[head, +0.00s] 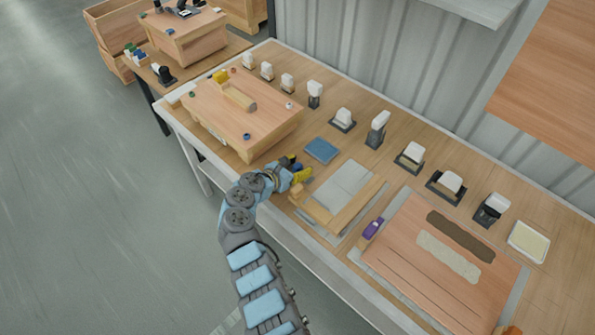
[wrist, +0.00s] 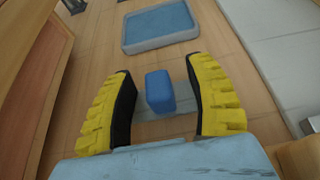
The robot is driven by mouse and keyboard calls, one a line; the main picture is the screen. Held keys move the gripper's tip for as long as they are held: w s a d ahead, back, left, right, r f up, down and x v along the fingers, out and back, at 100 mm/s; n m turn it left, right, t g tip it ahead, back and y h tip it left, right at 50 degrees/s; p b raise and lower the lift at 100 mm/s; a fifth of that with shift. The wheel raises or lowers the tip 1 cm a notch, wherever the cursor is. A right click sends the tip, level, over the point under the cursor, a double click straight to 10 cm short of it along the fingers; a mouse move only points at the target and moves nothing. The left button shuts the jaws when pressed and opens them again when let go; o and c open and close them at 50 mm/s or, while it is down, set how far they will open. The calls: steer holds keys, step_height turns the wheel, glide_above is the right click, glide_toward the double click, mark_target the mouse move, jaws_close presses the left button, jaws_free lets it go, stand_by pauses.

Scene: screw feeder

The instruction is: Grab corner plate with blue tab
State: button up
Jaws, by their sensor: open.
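A small blue tab (wrist: 160,90) stands between the two yellow-and-black fingers of my gripper (wrist: 158,68) in the wrist view. A pale grey flat piece (wrist: 165,126) shows below it, partly hidden by the gripper body; I cannot tell its full outline. My gripper is open, with a visible gap on each side of the tab. In the head view my gripper (head: 297,168) is low at the bench's front edge, between the wooden box and the stacked boards. The plate is too small and hidden to make out there.
A blue tray (head: 321,150) lies just beyond my gripper, also at the top of the wrist view (wrist: 160,25). A wooden box (head: 240,118) stands to the left. Stacked grey and wooden boards (head: 340,190) lie to the right. Several white-topped holders (head: 343,119) line the back.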

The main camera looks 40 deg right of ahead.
jaws_close()
stand_by(0.5)
